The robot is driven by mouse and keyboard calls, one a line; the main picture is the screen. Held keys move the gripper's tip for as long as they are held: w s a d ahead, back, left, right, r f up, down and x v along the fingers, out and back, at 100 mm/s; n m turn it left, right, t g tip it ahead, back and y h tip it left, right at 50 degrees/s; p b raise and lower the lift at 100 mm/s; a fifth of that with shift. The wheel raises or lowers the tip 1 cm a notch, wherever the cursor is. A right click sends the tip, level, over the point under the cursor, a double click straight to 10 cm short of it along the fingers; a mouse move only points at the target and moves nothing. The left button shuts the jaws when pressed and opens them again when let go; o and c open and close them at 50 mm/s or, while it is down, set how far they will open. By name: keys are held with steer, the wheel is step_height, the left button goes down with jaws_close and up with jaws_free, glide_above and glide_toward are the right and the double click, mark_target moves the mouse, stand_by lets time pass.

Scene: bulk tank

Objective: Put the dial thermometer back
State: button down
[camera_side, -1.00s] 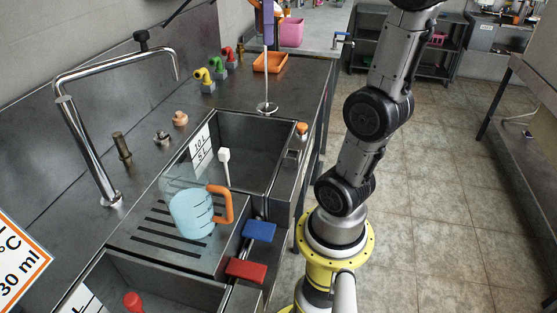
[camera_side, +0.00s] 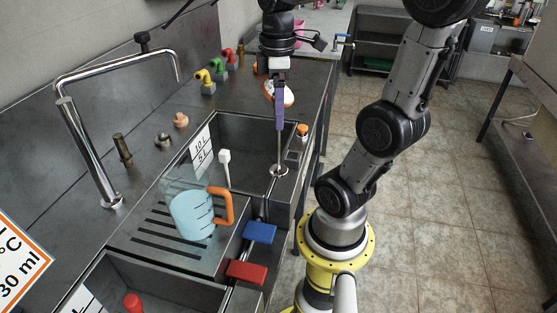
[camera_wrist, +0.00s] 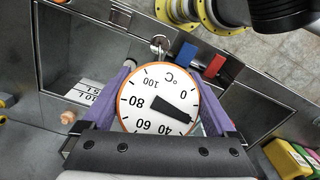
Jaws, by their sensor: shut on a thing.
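The dial thermometer has a white round face with an orange rim, facing my wrist camera in the wrist view (camera_wrist: 160,98). In the side view its dial (camera_side: 287,97) shows partly behind a finger. My gripper (camera_side: 280,115) has purple fingers, shut on the thermometer at the dial. The thin stem hangs down, about upright, over the right rim of the rear tank (camera_side: 232,122). A small round metal disc (camera_side: 279,171) shows at the stem's low end, at that rim. I cannot tell whether it touches the rim.
A clear jug (camera_side: 192,214) with blue liquid and an orange handle stands on the slotted drainer. A blue block (camera_side: 259,232) and a red block (camera_side: 246,271) sit along the front edge. A tall tap (camera_side: 85,150) and coloured valves (camera_side: 204,79) stand at left and back.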

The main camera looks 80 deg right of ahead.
step_height(320, 180, down, 6)
stand_by(0.4)
steer(key=shift+f, duration=0.15)
jaws_free()
step_height(320, 180, up, 12)
steer(key=shift+r, duration=0.2)
steer(key=shift+w+a, duration=0.1)
stand_by(0.6)
